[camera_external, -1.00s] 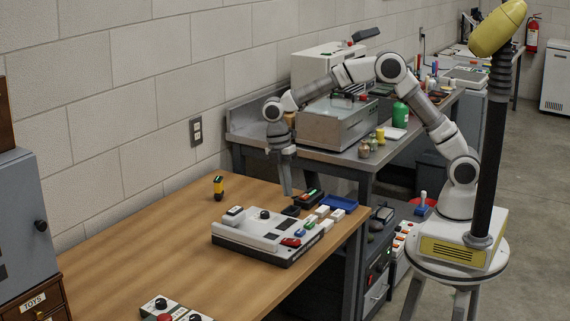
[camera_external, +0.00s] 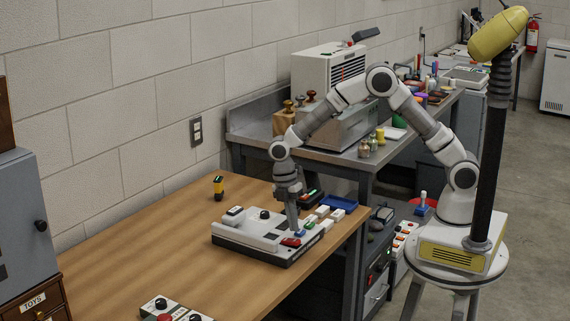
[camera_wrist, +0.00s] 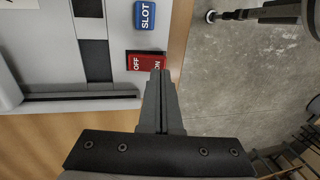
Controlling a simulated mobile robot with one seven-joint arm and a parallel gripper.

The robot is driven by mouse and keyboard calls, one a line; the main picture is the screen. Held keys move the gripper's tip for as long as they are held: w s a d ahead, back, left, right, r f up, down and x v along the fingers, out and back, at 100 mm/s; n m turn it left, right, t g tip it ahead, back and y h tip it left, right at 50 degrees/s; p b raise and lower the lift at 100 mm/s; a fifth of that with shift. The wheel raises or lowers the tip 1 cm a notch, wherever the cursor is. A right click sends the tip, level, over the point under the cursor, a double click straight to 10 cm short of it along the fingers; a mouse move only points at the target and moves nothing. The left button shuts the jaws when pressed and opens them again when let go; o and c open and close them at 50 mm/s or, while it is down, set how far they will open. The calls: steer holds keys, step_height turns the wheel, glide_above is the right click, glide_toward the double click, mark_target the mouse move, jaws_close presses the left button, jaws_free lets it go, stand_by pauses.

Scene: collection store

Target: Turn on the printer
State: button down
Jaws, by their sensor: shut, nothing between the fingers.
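The printer (camera_external: 247,238) is a light grey, flat device with a dark base on the wooden table. Its red rocker switch (camera_external: 291,242) is near the right end, and the wrist view shows the same red switch (camera_wrist: 143,62) lettered OFF on the left and ON on the right. My gripper (camera_external: 295,231) points down over that end of the printer. In the wrist view my shut fingertips (camera_wrist: 159,76) overlap the ON end and hide part of it. I cannot tell whether they touch it.
Several small white-topped blocks (camera_external: 322,211) and a blue tray (camera_external: 339,203) are behind the printer. A yellow-and-black object (camera_external: 218,187) stands near the wall. A control panel (camera_external: 173,308) is at the front.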

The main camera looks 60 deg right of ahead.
mark_target(296, 240)
steer(key=shift+s+f, duration=0.15)
steer(key=shift+f, duration=0.6)
steer(key=shift+s+f, duration=0.15)
steer(key=shift+f, duration=0.55)
steer(key=shift+s+f+t+b, duration=0.2)
steer(key=shift+f+t+b, duration=0.25)
steer(key=shift+b, duration=0.4)
steer(key=shift+r, duration=0.2)
steer(key=shift+w, duration=0.1)
steer(key=shift+w+r+p, duration=0.2)
steer(key=shift+w+p, duration=0.3)
steer(key=shift+w, duration=0.25)
